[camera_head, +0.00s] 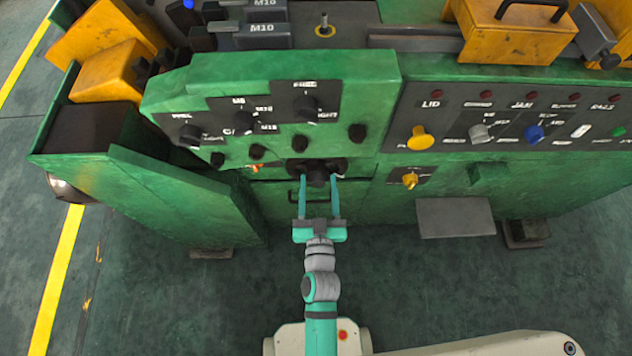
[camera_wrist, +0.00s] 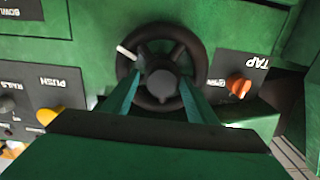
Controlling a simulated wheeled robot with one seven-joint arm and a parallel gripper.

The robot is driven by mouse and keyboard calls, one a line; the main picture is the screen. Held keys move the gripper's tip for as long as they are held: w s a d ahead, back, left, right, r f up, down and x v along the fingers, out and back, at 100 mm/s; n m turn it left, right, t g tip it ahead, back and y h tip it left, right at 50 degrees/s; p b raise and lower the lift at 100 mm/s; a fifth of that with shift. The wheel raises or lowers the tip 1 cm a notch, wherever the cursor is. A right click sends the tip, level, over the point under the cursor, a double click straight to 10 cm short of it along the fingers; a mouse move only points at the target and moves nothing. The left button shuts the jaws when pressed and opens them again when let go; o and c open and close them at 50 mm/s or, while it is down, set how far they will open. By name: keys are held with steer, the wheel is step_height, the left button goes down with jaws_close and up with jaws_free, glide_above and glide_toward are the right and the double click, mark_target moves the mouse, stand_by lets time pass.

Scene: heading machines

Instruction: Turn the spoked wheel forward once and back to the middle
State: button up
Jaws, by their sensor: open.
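The spoked wheel (camera_head: 317,174) is black and sits on the green machine front below the panel of knobs. In the wrist view the wheel (camera_wrist: 178,50) shows a dark rim, spokes, a round hub and a pale marker or peg at its upper left. My gripper (camera_head: 319,181) is open, its two teal fingers reaching up to the wheel. In the wrist view my gripper (camera_wrist: 159,88) has one finger on each side of the hub, over the lower part of the wheel. I cannot tell whether the fingers touch the wheel. The lower rim is partly hidden by the fingers.
An orange knob (camera_wrist: 238,85) marked TAP is right of the wheel in the wrist view. Several black knobs (camera_head: 307,105) are above it in the head view. A yellow knob (camera_head: 410,180) is to its right. A grey step (camera_head: 455,217) juts out at right.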

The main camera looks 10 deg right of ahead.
steer(key=shift+w, duration=0.3)
steer(key=shift+a, duration=0.1)
steer(key=shift+c, duration=0.3)
